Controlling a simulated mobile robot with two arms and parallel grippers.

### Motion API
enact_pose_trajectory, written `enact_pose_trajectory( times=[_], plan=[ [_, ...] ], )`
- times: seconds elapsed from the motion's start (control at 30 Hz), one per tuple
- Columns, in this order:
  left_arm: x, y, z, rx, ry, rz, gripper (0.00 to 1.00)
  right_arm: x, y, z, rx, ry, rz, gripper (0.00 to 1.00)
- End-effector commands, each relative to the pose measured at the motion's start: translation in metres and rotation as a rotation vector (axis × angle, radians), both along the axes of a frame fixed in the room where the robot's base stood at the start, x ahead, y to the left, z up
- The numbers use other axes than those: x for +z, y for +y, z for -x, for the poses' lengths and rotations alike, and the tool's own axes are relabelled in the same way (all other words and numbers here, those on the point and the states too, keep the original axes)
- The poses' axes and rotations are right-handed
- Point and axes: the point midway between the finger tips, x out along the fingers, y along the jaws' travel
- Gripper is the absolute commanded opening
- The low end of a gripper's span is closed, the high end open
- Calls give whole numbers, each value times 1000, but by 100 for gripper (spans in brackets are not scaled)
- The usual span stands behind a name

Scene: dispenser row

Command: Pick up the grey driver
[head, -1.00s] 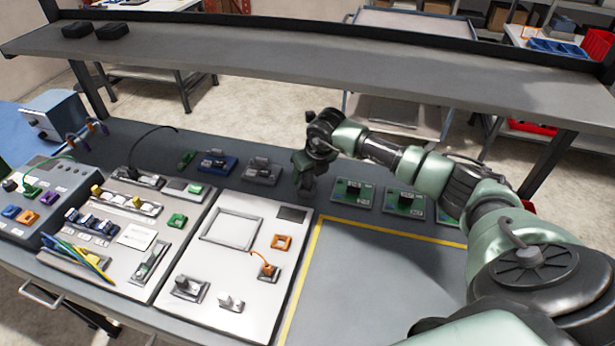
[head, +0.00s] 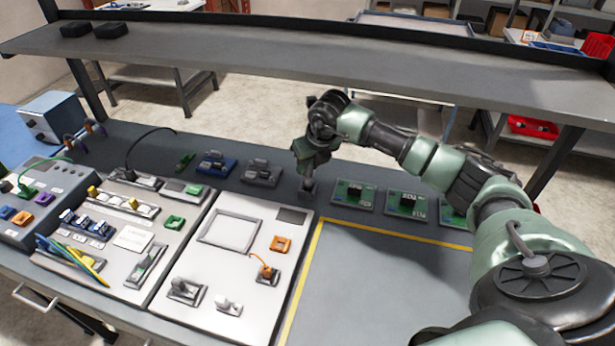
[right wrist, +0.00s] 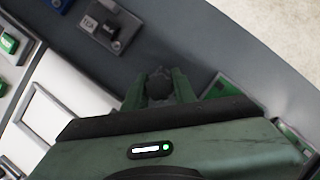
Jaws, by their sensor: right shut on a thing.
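My right gripper (head: 310,172) is at the back of the bench, pointing down, shut on a small dark grey thing (head: 308,186) that looks like the grey driver. In the right wrist view the two green fingers of my right gripper (right wrist: 159,90) close on either side of its dark rounded top (right wrist: 158,80). Its lower part is hidden or too small to make out, and I cannot tell whether it touches the bench. My left gripper is not in view.
A grey device (head: 262,172) and a blue one (head: 215,164) stand left of the gripper. Several green boards (head: 353,196) lie to its right. A white panel (head: 215,275) lies in front. A shelf (head: 330,65) spans above the back of the bench.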

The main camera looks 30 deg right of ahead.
Motion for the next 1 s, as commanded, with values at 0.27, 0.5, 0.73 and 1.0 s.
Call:
enact_pose_trajectory(
  times=[0.27, 0.5, 0.73, 1.0],
  plan=[
    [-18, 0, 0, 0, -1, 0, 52, -8, 2, 49, 3, 9, 6, 0],
    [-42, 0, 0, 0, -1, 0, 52, -10, 6, 108, 2, 10, 9, 0],
    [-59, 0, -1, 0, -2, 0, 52, -8, 10, 155, 2, 11, 8, 0],
    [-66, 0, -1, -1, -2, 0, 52, -5, 13, 176, 0, 9, 4, 0]
  ],
)
